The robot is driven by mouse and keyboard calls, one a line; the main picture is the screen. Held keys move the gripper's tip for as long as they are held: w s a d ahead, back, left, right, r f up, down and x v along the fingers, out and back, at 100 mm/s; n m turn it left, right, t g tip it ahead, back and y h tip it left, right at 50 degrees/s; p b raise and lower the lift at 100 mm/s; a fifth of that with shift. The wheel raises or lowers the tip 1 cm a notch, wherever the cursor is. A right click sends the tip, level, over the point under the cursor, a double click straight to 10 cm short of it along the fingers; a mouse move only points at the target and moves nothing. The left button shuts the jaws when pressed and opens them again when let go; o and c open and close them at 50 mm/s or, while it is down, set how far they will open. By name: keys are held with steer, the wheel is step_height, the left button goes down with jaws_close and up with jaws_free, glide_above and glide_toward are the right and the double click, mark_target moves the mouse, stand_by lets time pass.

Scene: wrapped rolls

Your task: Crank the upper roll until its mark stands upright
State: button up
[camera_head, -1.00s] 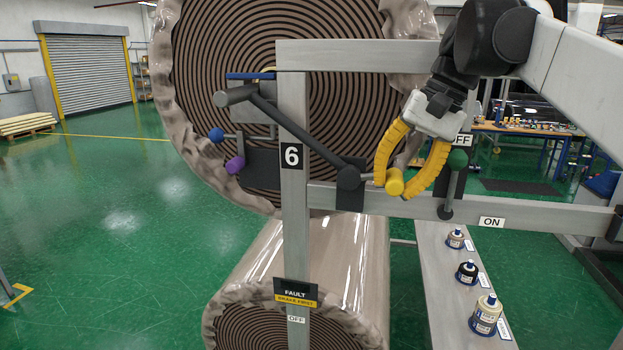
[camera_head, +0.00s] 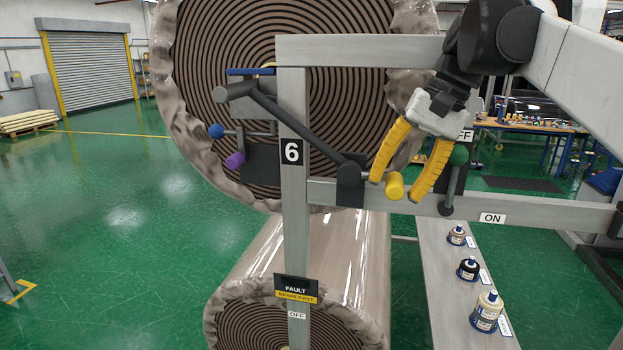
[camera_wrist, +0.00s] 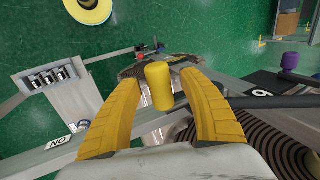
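The upper roll (camera_head: 225,50) is large, with dark and brown spiral layers and a wrapped rim, behind the grey frame. I cannot make out its mark for certain. A crank's yellow handle (camera_head: 394,186) sticks out right of a dark hub (camera_head: 349,180) on the crossbar. My gripper (camera_head: 397,187) is open, with its two yellow fingers on either side of the handle. In the wrist view the yellow handle (camera_wrist: 159,86) stands between the fingers, with gaps on both sides.
A green-knobbed lever (camera_head: 458,157) stands close right of my gripper, by a partly hidden OFF label. Blue (camera_head: 216,131) and purple (camera_head: 235,160) knobs sit left of the post. A FAULT sign (camera_head: 295,289) hangs lower, above the lower roll (camera_head: 265,335). Pots (camera_head: 487,311) stand on a shelf.

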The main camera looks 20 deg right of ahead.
steer(key=v, duration=1.2)
stand_by(0.8)
